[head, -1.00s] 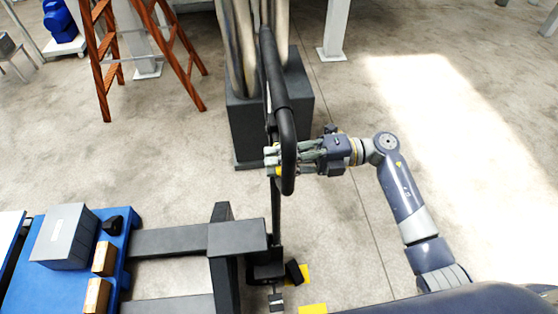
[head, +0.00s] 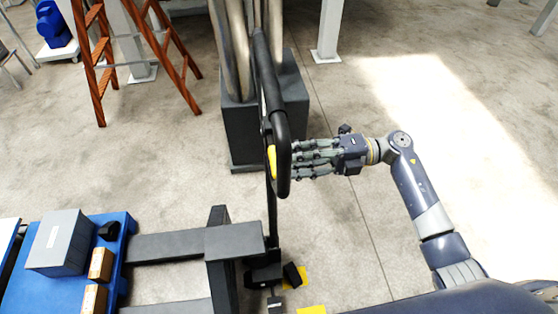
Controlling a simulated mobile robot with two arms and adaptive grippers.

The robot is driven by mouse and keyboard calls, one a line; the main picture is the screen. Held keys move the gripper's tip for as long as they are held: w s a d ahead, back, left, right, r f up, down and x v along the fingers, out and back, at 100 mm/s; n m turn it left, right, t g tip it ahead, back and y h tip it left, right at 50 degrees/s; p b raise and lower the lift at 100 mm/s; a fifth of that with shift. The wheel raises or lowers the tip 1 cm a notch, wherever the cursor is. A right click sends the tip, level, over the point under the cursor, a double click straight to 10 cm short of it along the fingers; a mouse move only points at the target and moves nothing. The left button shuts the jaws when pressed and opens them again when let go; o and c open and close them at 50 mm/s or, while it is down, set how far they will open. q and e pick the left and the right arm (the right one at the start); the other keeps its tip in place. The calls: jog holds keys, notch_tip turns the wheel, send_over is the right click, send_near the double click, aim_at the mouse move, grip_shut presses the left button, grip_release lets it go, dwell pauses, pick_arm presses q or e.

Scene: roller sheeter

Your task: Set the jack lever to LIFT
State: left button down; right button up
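The pallet jack's black looped handle (head: 280,125) stands upright in the middle of the head view. The yellow jack lever (head: 272,162) shows as a narrow upright strip at the handle's left edge, partly hidden behind the loop. My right gripper (head: 294,160) comes in from the right. Its fingers are spread open and empty, with the tips close to the handle's right side; whether they touch it I cannot tell. The lever's setting marks are too small to read. My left gripper is not in view.
The jack's dark forks (head: 165,245) reach left to a blue pallet (head: 122,262) bearing a grey box (head: 60,242) and small cartons. A dark block (head: 252,125) with pipes stands behind the handle. A wooden ladder (head: 98,60) is at back left. Floor on the right is clear.

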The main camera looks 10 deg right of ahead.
jog(key=shift+d, duration=1.6)
